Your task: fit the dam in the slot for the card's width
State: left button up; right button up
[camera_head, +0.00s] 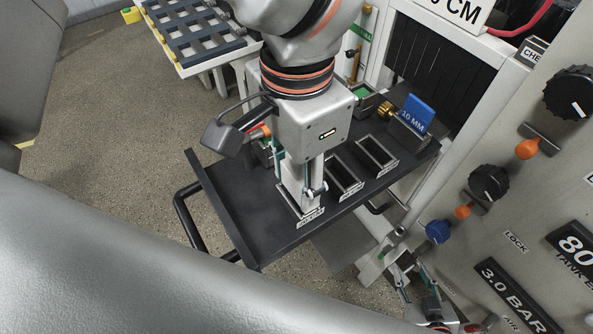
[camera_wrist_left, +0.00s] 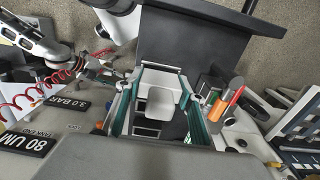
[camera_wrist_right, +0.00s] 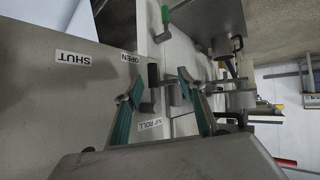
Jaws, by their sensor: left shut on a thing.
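My left gripper (camera_head: 300,180) points down over the dark tray and is shut on a pale grey dam (camera_wrist_left: 160,103), which shows between its fingers in the left wrist view. The dam's lower end is at the leftmost slot (camera_head: 301,217); I cannot tell how far it sits in it. The middle slot (camera_head: 346,178) and right slot (camera_head: 377,153) look empty. Their small labels are too small to read. A blue card (camera_head: 416,114) marked 10 MM stands at the tray's far right end. My right gripper (camera_wrist_right: 160,92) is open and empty, low beside the machine panel.
The dark tray (camera_head: 240,205) has a raised left edge and a black handle (camera_head: 183,215). The machine panel (camera_head: 480,130) with black knobs (camera_head: 570,92) stands at the right. A small green-filled bin (camera_head: 362,96) is behind the slots. A rack table (camera_head: 190,35) stands behind.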

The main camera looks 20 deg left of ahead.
dwell(0.4)
pick_arm(q)
jog(key=shift+p, duration=0.35)
jog(key=shift+p, duration=0.35)
dwell(0.6)
jog(key=shift+f, duration=1)
dwell(0.7)
jog(key=o, duration=1.4)
jog(key=shift+c, duration=0.2)
